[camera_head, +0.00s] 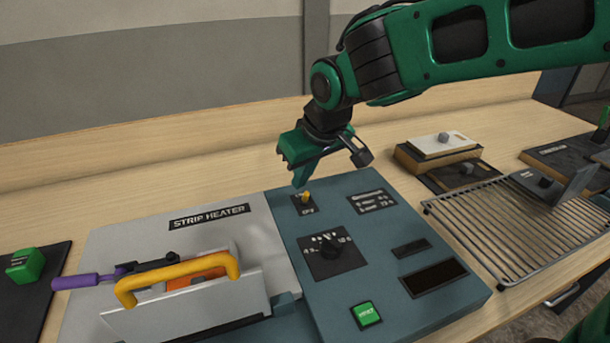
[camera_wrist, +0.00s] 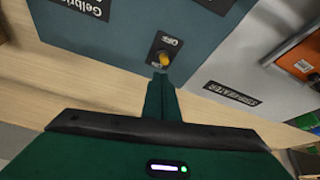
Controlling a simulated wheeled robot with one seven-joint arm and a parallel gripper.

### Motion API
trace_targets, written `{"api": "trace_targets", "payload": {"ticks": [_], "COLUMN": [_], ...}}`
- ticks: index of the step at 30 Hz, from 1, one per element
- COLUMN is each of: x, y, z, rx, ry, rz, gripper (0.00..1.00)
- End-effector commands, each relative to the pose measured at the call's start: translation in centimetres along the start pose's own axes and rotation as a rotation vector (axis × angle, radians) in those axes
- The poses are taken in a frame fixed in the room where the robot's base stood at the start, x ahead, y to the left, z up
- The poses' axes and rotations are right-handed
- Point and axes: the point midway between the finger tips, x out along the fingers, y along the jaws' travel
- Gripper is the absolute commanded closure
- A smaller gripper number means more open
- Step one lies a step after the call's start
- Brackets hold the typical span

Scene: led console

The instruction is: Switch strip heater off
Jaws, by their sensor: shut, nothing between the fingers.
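The strip heater (camera_head: 255,232) is a grey plate with a "STRIP HEATER" label, joined to a blue-grey control panel (camera_head: 375,255). Its yellow toggle switch (camera_head: 306,197) stands on a small black plate marked "OFF" at the panel's back left. The toggle also shows in the wrist view (camera_wrist: 163,60), just beyond my fingertips. My gripper (camera_head: 298,182) is shut and empty, pointing down close above and behind the toggle. I cannot tell whether the fingertips touch it.
A yellow handle (camera_head: 180,275) and a purple-handled tool (camera_head: 85,281) are on the heater's left part. A green button box (camera_head: 25,265) is at far left. A wire rack (camera_head: 515,220) and stacked blocks (camera_head: 440,147) lie to the right. Bare wood shows behind the panel.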

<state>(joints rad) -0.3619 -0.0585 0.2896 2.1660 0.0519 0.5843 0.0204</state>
Motion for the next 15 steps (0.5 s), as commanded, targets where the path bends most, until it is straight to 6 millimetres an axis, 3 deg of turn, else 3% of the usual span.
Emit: {"api": "trace_targets", "payload": {"ticks": [15], "x": [-1.3], "y": [0.4], "z": [-0.5], "rx": [0.004], "ry": [0.000], "rz": [0.002], "gripper": [1.00]}}
